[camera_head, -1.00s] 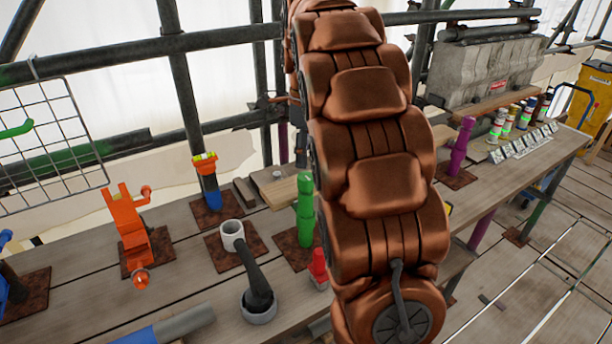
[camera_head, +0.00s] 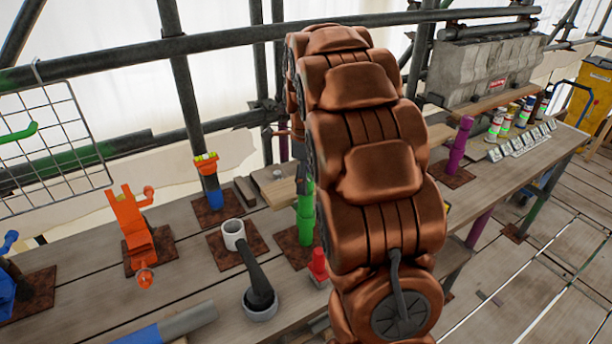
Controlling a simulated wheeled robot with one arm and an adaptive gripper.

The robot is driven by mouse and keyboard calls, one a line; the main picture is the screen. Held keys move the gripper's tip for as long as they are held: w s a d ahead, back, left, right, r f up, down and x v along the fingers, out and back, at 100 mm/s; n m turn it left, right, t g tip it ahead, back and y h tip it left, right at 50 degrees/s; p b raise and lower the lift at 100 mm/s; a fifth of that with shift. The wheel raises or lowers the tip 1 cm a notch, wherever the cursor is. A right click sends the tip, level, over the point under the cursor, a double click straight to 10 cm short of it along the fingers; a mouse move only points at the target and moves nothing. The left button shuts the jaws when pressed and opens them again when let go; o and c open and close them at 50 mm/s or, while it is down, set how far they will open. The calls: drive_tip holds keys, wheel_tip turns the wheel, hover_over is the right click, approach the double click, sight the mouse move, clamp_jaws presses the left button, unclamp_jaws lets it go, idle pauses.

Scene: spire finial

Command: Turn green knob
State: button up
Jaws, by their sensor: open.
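A green upright post-like piece (camera_head: 306,222), likely the green knob, stands on a rusty square plate (camera_head: 288,248) on the wooden bench. My copper arm passes in front of it and covers its right side; its top is partly hidden. A green bar-shaped handle (camera_head: 18,133) also hangs on the wire grid at the far left. My gripper cannot be made out; it seems hidden behind my arm.
On the bench (camera_head: 190,275) are an orange crank piece (camera_head: 134,230), a blue post with an orange top (camera_head: 210,180), a grey pipe elbow (camera_head: 256,272), a red piece (camera_head: 318,265) and a purple post (camera_head: 460,145). Scaffold tubes (camera_head: 180,90) stand behind.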

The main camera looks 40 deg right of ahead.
drive_tip(key=c, duration=1.1)
drive_tip(key=shift+f, duration=0.1)
drive_tip(key=shift+c, duration=0.2)
drive_tip(key=shift+b, duration=0.3)
